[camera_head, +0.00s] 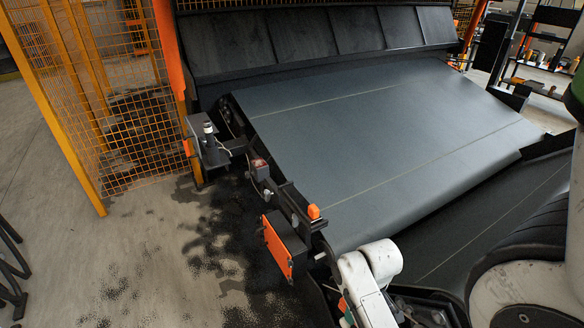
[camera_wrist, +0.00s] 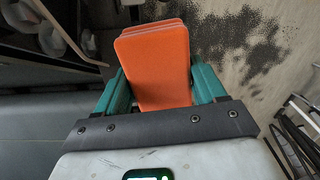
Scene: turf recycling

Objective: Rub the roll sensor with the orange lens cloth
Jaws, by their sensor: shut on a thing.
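The orange lens cloth (camera_wrist: 153,48) looks like a folded stack of pads. My gripper (camera_wrist: 158,82) is shut on it, with one teal finger at each side. In the head view only a small teal part of my gripper shows at the bottom, beside the conveyor's lower end; the cloth cannot be made out clearly there. The roll sensor is not certain: a small device with a dull reddish face (camera_head: 260,166) sits on the conveyor's left edge, and a grey bracket with a pale cylinder (camera_head: 208,128) stands farther up. My gripper is apart from both.
The sloped grey conveyor belt (camera_head: 375,130) fills the middle. A dark box with an orange panel (camera_head: 277,247) and an orange lamp (camera_head: 313,211) project from its left side. A yellow mesh fence (camera_head: 122,110) stands at the left. The floor (camera_head: 60,230) is open, with dark granules scattered.

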